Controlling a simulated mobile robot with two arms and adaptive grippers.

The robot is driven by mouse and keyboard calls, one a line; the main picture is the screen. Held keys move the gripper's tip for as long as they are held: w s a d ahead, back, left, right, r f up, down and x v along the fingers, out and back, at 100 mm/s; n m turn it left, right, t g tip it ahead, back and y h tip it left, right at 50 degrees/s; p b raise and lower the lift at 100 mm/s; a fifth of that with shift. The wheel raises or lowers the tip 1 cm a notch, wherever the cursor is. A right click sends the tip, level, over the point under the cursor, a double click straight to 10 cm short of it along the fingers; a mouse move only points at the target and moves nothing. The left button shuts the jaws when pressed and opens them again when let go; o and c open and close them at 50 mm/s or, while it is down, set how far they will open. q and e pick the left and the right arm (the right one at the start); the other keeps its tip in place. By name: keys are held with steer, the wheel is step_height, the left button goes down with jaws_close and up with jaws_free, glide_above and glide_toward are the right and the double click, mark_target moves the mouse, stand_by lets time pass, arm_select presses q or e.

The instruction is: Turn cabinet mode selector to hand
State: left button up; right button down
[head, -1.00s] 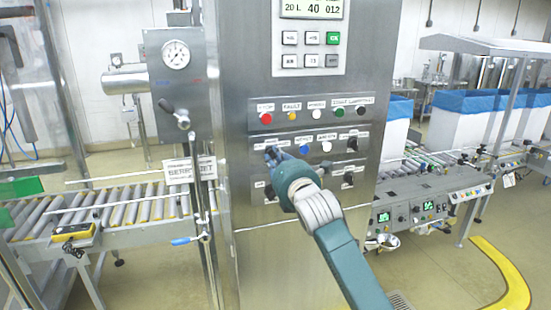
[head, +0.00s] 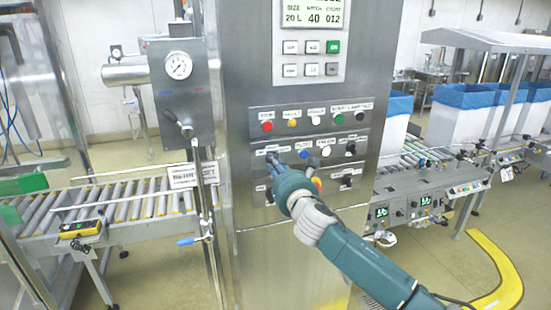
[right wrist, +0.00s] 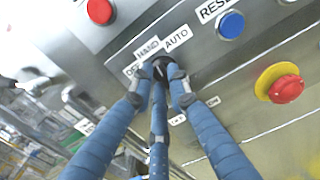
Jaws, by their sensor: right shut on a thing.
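The cabinet (head: 240,110) has a control panel with a black mode selector knob (right wrist: 160,64) on it. In the right wrist view, labels reading HAND (right wrist: 147,49) and AUTO (right wrist: 177,39) sit above the knob, with a partly hidden third label to their left. My right gripper (right wrist: 158,76) is shut on the selector knob, its blue fingers around it. The fingers cover much of the knob, and I cannot tell which label it points to. In the head view, my right gripper (head: 272,160) reaches the panel's middle row at its left end. My left gripper is not in view.
A blue RESET button (right wrist: 230,25) and a red mushroom button on a yellow base (right wrist: 280,83) are right of the knob. A red button (right wrist: 100,11) is above it. A roller conveyor (head: 130,205) stands left of the cabinet, and blue-lined boxes (head: 460,110) stand right.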

steer(key=shift+n+p, duration=0.35)
steer(key=shift+n, duration=0.25)
steer(key=c, duration=1.7)
jaws_free()
steer(key=shift+o, duration=0.2)
steer(key=v, duration=1.2)
